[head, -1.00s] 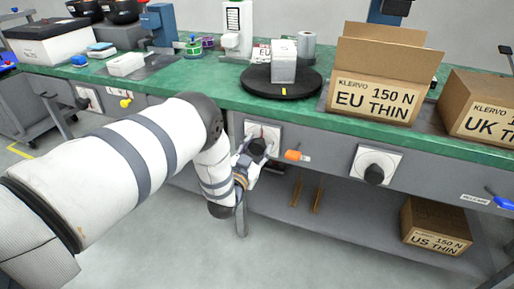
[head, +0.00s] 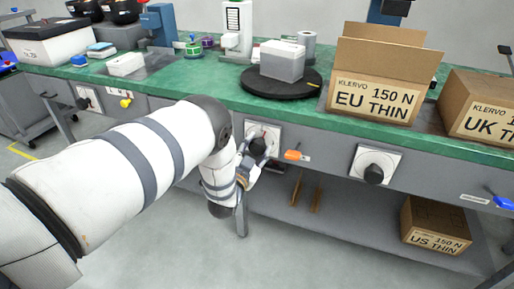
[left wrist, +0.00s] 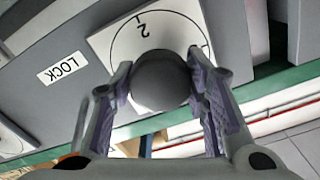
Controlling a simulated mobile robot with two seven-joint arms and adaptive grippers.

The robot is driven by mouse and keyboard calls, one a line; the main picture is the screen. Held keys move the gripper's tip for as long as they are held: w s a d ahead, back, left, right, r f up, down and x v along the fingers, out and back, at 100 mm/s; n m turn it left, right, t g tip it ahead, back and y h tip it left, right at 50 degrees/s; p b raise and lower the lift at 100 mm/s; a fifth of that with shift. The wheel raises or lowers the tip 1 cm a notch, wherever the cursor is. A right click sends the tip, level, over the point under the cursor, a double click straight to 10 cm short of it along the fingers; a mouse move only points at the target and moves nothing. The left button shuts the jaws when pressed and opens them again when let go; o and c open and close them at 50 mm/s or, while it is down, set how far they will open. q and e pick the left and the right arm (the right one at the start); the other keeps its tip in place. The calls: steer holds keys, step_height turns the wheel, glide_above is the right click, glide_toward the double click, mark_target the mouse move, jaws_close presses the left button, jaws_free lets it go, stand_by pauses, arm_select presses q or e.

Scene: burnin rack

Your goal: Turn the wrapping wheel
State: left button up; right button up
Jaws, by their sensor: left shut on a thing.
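The wrapping wheel is a black round turntable (head: 267,83) on the green bench, with a grey-white box (head: 282,62) standing on it. Below it, on the bench front, is a dark knob (head: 258,146) on a white dial plate (head: 272,129). In the left wrist view the round dark knob (left wrist: 160,80) sits between my fingers, and the dial (left wrist: 140,42) shows a "2". My left gripper (head: 249,161) is shut on the knob, one finger on each side. My right gripper is not in view.
Open carton EU THIN (head: 375,101) and carton UK THIN (head: 482,118) stand right of the turntable. A second knob (head: 374,174) and an orange handle (head: 293,155) are on the bench front. Carton US THIN (head: 430,232) is on the lower shelf.

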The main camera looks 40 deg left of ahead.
arm_select(q)
steer(key=shift+m, duration=2.6)
steer(key=shift+m+b, duration=0.35)
steer(key=shift+m, duration=2.25)
stand_by(1.6)
steer(key=o, duration=1.2)
steer(key=v, duration=1.2)
